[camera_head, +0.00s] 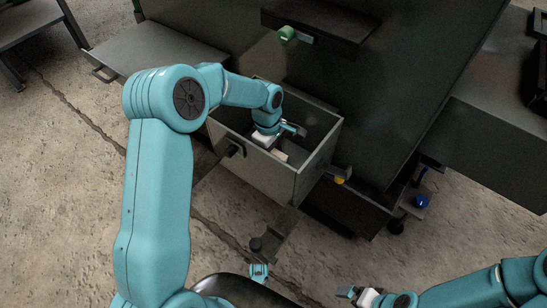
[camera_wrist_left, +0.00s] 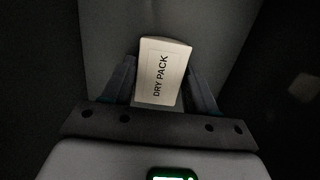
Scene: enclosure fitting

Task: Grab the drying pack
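The drying pack is a small pale box marked "DRY PACK" (camera_wrist_left: 162,72) in the left wrist view. In the head view it is a small pale block (camera_head: 280,155) inside the open grey drawer (camera_head: 262,177). My left gripper (camera_head: 286,138) reaches down into the drawer, just above the pack. In the left wrist view its two fingers stand on either side of the pack, apart from each other; firm contact does not show. My right gripper (camera_head: 350,294) is at the bottom edge, away from the drawer, and its finger gap is not clear.
The drawer walls stand close around my left gripper. A dark cabinet (camera_head: 400,90) rises behind, with a green-ended part (camera_head: 287,34) above. A grey bench (camera_head: 155,45) is at the upper left. Yellow (camera_head: 340,180) and blue (camera_head: 421,201) parts show right of the drawer.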

